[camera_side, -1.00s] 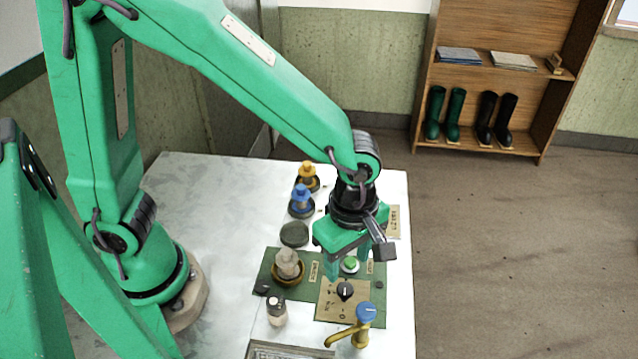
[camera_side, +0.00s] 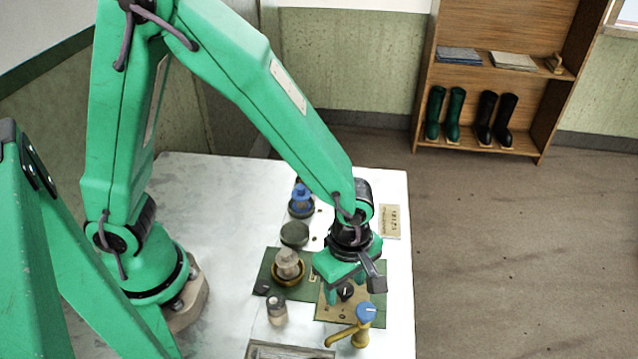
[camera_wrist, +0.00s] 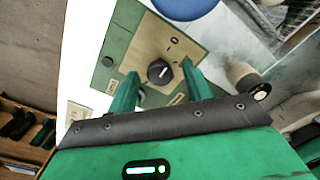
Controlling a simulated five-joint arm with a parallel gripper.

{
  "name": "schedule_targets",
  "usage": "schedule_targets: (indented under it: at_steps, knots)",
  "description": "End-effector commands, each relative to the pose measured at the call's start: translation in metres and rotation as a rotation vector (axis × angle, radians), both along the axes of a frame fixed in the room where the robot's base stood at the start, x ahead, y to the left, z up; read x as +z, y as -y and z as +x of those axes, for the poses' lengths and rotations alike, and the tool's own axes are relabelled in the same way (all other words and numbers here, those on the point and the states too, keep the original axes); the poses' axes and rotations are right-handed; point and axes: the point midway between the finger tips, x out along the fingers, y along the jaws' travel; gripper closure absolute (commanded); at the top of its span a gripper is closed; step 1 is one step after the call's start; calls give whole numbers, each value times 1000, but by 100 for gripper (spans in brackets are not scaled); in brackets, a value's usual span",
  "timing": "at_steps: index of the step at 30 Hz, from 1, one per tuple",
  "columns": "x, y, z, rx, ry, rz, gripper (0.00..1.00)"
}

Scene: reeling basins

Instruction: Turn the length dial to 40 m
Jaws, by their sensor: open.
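The length dial is a small black knob with a white pointer line (camera_side: 345,291) on a tan plate (camera_side: 326,312). In the wrist view the dial (camera_wrist: 159,73) lies between and just beyond my fingertips, its line slanting. The scale marks on the plate (camera_wrist: 150,42) are too small to read. My gripper (camera_side: 347,289) is open and points down over the dial, one finger to each side. It also shows open in the wrist view (camera_wrist: 160,80). I see no finger touching the dial, and I cannot tell whether the tips are level with it.
A brass tap with a blue top (camera_side: 366,313) stands close in front of the dial plate. A brown-rimmed basin (camera_side: 287,272), a pale jar (camera_side: 277,310) and a dark round dish (camera_side: 294,234) are to the left. A blue-topped piece (camera_side: 301,200) stands farther back.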

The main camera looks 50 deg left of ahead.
Motion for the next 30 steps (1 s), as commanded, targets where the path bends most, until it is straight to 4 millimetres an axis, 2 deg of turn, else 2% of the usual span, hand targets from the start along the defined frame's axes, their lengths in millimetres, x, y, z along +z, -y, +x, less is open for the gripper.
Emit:
schedule_targets:
  at_steps: [5, 9, 12, 23, 30]
  knots:
    - [0, 0, 0, 0, 0, 0, 52]
    - [0, 0, 0, 0, 0, 0, 79]
    - [0, 0, 0, 0, -1, 0, 94]
    - [0, 0, 0, -37, -1, 1, 94]
    - [0, 0, 0, -150, -1, 1, 94]
